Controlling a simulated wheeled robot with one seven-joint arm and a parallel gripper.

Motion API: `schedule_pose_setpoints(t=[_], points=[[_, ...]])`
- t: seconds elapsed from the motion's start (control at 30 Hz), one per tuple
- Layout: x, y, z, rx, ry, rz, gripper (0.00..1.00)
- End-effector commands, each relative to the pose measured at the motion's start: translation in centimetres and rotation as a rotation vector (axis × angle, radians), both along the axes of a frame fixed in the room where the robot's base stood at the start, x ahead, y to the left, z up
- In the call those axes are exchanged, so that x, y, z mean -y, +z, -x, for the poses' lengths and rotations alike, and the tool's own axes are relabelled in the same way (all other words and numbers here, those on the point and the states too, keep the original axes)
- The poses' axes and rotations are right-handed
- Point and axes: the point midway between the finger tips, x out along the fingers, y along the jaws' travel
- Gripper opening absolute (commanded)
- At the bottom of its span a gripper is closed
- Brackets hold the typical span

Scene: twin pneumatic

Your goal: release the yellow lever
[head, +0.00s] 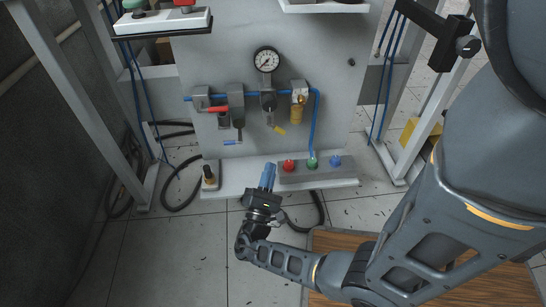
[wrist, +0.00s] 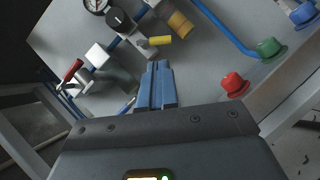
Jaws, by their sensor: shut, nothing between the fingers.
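The yellow lever (head: 279,130) is a short handle below the gauge on the grey panel, slanting down to the right. In the wrist view the yellow lever (wrist: 160,40) shows just beyond my fingertips, at the end of a grey valve body. My gripper (head: 268,174) has blue fingers and is below the lever, in front of the panel's lower shelf. In the wrist view the fingers of my gripper (wrist: 158,66) are pressed together with nothing between them. I see a gap between the fingertips and the lever in the head view.
A red lever (head: 217,109) and a blue lever (head: 232,142) are left of the yellow one. A brass cylinder (head: 297,113) and a blue hose (head: 315,125) are to its right. Red, green and blue buttons sit on a grey box (head: 325,177) right of my gripper.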

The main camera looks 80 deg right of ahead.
Motion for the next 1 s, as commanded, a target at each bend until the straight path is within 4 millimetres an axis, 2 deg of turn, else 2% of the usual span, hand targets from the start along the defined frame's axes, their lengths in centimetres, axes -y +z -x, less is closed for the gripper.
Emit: schedule_pose_setpoints(t=[0.1,0.3,1.0], points=[[-1.9,-0.9,-0.4,-0.001,0.004,-0.001,0.00],[-3.8,-1.8,-0.6,0.001,0.001,-0.001,0.00],[-4.2,-2.0,-0.6,0.001,0.000,0.000,0.00]])
